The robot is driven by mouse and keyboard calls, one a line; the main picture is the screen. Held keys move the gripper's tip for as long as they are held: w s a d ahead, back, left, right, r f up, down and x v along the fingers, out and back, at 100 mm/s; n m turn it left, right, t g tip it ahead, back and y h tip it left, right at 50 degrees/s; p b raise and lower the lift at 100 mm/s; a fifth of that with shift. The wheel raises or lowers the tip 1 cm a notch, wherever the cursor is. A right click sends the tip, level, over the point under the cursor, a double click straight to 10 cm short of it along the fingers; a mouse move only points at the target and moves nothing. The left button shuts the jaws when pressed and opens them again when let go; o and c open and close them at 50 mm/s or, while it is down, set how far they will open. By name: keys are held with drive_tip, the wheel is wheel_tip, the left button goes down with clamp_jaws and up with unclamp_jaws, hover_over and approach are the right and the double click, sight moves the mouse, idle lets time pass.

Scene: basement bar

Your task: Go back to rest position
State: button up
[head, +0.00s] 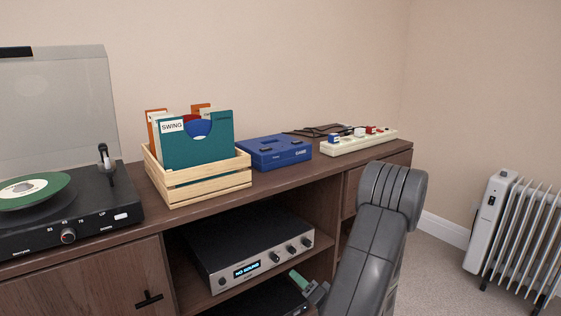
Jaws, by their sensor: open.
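My gripper (309,288) shows only in part, low in the head view, just left of my grey arm. A green-tipped finger is visible in front of the cabinet's open shelves. The rest of it is hidden behind my arm or cut off by the lower edge. It is open, and I see nothing held in it. My arm rises from the bottom of the view and bends at a rounded joint in front of the cabinet's right part.
A radiator (493,225) stands right; carpet lies between.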

sight(277, 260)
drive_tip(key=v, duration=0.4)
drive_tip(key=b+x, duration=0.2)
drive_tip(key=x, duration=1.2)
drive_tip(key=shift+w+a, duration=0.1)
drive_tip(key=shift+a, duration=0.05)
drive_tip(key=shift+m, duration=0.9)
drive_tip(key=m, duration=0.3)
drive_tip(key=shift+m, duration=0.4)
drive_tip(key=m, duration=0.3)
drive_tip(key=shift+m, duration=0.4)
drive_tip(key=m, duration=0.5)
drive_tip(key=m+p, duration=0.1)
drive_tip(key=m, duration=0.3)
drive_tip(key=shift+m, duration=0.3)
